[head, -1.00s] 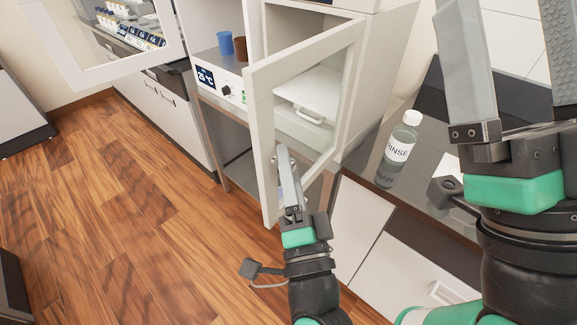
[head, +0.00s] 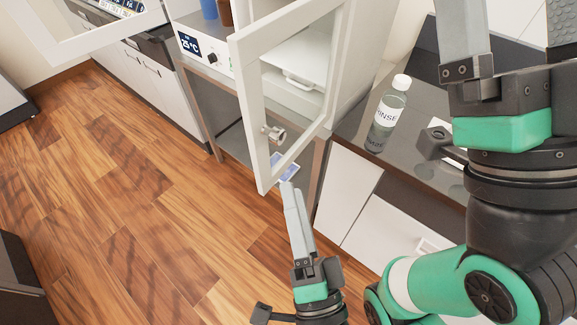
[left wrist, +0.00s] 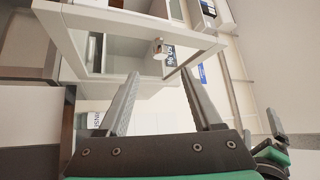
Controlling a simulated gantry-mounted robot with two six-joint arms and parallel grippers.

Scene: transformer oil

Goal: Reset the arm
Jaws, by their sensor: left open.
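My left gripper (head: 289,190) comes up from the bottom middle of the head view. Its fingers are empty and just below the cabinet's open glass door (head: 240,100). In the left wrist view its fingers (left wrist: 162,75) stand apart, with the door frame and metal knob (left wrist: 159,48) beyond them. The knob also shows on the door in the head view (head: 274,134). My right gripper (head: 512,40) is large at the upper right. Its fingers are apart with nothing between them, and their tips are cut off by the frame.
A rinse bottle (head: 387,115) stands upright on the dark counter (head: 420,150) right of the door. A temperature display (head: 190,44) and blue and brown cups (head: 209,9) are behind the door. Another glass door hangs open at upper left. The wooden floor (head: 130,200) is clear.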

